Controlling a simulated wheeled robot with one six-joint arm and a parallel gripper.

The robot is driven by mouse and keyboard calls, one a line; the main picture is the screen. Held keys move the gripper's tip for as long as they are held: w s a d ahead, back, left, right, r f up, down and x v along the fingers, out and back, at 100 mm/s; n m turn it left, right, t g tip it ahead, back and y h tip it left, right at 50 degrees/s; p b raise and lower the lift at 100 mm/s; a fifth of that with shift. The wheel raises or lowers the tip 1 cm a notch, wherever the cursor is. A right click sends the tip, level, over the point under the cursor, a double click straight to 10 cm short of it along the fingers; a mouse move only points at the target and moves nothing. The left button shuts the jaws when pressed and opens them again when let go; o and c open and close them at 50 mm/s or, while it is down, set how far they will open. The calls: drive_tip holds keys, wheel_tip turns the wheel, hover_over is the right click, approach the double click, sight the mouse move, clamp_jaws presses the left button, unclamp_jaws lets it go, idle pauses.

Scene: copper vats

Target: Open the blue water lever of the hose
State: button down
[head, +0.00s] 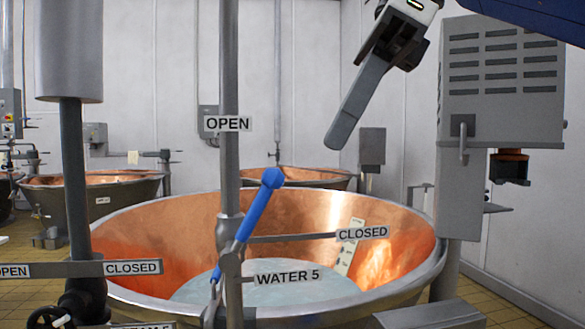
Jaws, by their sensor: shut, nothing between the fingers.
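The blue water lever (250,220) is on a grey vertical pipe (229,170) in front of a large copper vat. It tilts up and to the right, its knob between the "OPEN" label (227,124) above and the "CLOSED" label (362,233) at right. It leans nearer the upright pipe than the "CLOSED" arm. The "WATER 5" label (287,277) is beside its lower end. My gripper (343,138) is at the upper right, fingers together and empty, pointing down and left. In the picture it is above and right of the knob, apart from it.
The copper vat (185,222) holds pale liquid. A grey vented box (500,90) stands at right, near my gripper. Another pipe (75,180) with "OPEN" and "CLOSED" labels is at left. More vats (95,195) stand behind. The space between my gripper and the lever looks clear.

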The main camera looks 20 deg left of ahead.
sight(276, 188)
drive_tip(key=shift+s+a+f, duration=0.55)
drive_tip(key=shift+a+f, duration=0.7)
drive_tip(key=shift+f, duration=0.05)
drive_tip(key=shift+s+a+f, duration=0.5)
drive_tip(key=shift+a+f, duration=0.75)
drive_tip(key=shift+s+a+f, duration=0.55)
drive_tip(key=shift+a+f, duration=0.7)
drive_tip(key=shift+f, duration=0.05)
drive_tip(key=shift+s+a, duration=0.1)
drive_tip(key=shift+a, duration=0.05)
drive_tip(key=shift+a+r, duration=0.1)
drive_tip(key=shift+s+a+r, duration=0.2)
drive_tip(key=shift+s+a, duration=0.1)
drive_tip(key=shift+a, duration=0.15)
drive_tip(key=shift+s+a+r, duration=0.2)
drive_tip(key=shift+s+a, duration=0.05)
drive_tip(key=shift+a, duration=0.15)
drive_tip(key=shift+s+a+r, duration=0.1)
drive_tip(key=shift+a+r, duration=0.05)
drive_tip(key=shift+r, duration=0.05)
